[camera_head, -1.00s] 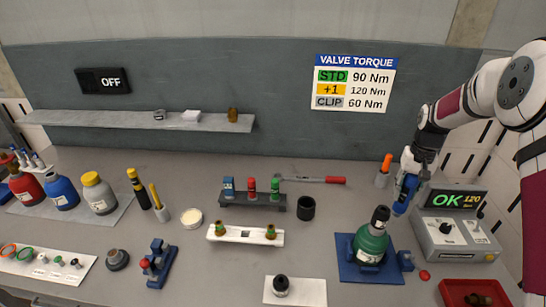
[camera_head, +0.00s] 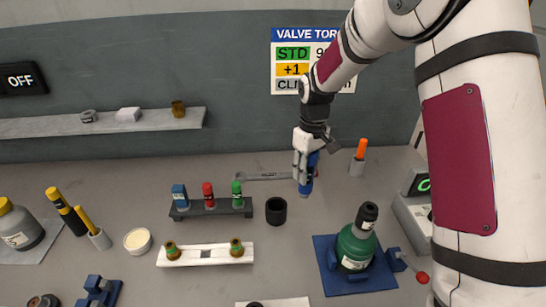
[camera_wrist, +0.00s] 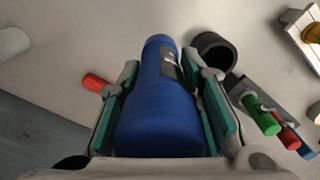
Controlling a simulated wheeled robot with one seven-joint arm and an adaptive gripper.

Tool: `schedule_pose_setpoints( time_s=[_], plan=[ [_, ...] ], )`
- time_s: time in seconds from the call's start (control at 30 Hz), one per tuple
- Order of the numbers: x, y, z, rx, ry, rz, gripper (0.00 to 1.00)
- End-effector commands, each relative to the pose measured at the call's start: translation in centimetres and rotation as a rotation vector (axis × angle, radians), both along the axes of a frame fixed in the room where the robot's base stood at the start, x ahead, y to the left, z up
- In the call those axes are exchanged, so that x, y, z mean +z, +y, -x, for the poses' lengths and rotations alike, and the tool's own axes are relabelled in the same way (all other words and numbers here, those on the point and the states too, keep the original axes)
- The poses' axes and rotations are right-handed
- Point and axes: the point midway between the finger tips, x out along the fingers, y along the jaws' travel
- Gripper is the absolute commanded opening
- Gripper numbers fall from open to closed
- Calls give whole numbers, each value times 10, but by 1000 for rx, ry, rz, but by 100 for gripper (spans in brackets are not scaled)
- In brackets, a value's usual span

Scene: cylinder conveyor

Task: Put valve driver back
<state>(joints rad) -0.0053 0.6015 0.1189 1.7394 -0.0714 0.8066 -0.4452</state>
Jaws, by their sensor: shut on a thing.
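The valve driver (camera_head: 308,187), a blue cylinder, is held in my gripper (camera_head: 306,172), above the bench near its back. The wrist view shows the blue driver (camera_wrist: 160,110) between both green-padded fingers. An open black cup (camera_head: 276,211) stands on the bench just left of and nearer than my gripper. The wrist view also shows this cup (camera_wrist: 232,52), beyond the driver's far end and to its right. The driver is apart from the cup. The cup looks empty in the head view, though its bottom is dark.
A dark rack (camera_head: 212,209) with blue, red and green pieces stands left of the cup. A wrench (camera_head: 262,176) lies behind. A green gas cylinder (camera_head: 356,242) stands on a blue base (camera_head: 328,270) at the right. An orange-handled tool (camera_head: 361,149) stands in a grey holder.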

Motion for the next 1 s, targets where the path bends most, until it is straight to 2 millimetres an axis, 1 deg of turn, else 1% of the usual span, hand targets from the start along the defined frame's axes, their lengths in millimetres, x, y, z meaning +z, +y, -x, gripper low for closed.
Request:
schedule_pose_setpoints(
  time_s=[0.03, 0.1, 0.3, 0.4, 0.5, 0.6, 0.73, 0.87, 1.0],
  plan=[
    [7, 12, -1, 115, -9, -3, 0],
    [18, 25, 2, 291, -11, -3, 0],
    [48, 61, 15, 765, -18, 1, 0],
    [60, 73, 21, 953, -17, 4, 0],
    [68, 82, 26, 1096, -17, 8, 0],
    [73, 87, 30, 1185, -15, 11, 0],
    [74, 90, 32, 1236, -14, 13, 0],
    [68, 90, 31, 1241, -14, 13, 0],
    [55, 90, 31, 1240, -12, 12, 0]
  ],
)
